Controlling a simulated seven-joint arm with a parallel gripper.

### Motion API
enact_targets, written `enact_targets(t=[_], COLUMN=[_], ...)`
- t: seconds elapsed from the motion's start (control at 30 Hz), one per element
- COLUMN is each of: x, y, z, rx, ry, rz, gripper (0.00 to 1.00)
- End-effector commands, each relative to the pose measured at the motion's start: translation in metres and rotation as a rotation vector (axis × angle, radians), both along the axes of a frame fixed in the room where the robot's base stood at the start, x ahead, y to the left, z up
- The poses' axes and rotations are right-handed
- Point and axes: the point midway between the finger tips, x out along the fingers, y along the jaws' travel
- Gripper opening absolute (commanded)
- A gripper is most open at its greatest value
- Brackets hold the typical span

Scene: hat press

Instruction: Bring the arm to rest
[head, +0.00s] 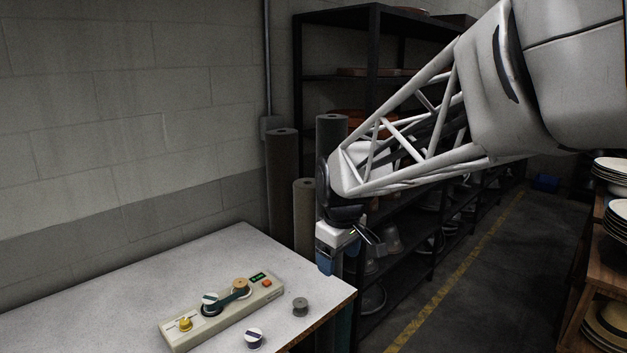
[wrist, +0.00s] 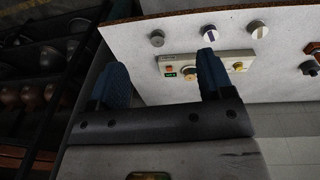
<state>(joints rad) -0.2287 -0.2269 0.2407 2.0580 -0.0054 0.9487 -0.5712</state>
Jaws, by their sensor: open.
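My gripper (head: 343,262) hangs in the air past the right edge of the white table (head: 220,262) in the head view. My white lattice arm reaches to it from the upper right. In the wrist view my gripper (wrist: 160,75) shows two blue fingers set wide apart. Nothing is between them. The right finger overlaps the picture of the control box on the table, and I see no contact.
A pale control box (head: 225,305) with knobs and a lit green display lies on the table. A grey knob (head: 300,306) and a white-and-blue knob (head: 254,338) stand beside it. Dark shelving (head: 400,262) and upright rolls (head: 283,180) stand behind.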

Motion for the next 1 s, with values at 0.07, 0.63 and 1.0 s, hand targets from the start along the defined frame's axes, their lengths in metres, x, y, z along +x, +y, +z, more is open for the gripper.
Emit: enact_targets(t=[0.07, 0.63, 1.0], x=[-0.021, -0.168, -0.247], y=[-0.017, -0.101, -0.129], z=[0.006, 0.007, -0.013], rx=[0.008, 0.067, 0.105], ry=[-0.01, -0.066, -0.096], rz=[-0.064, -0.523, -0.769], gripper=[0.74, 0.74, 0.74])
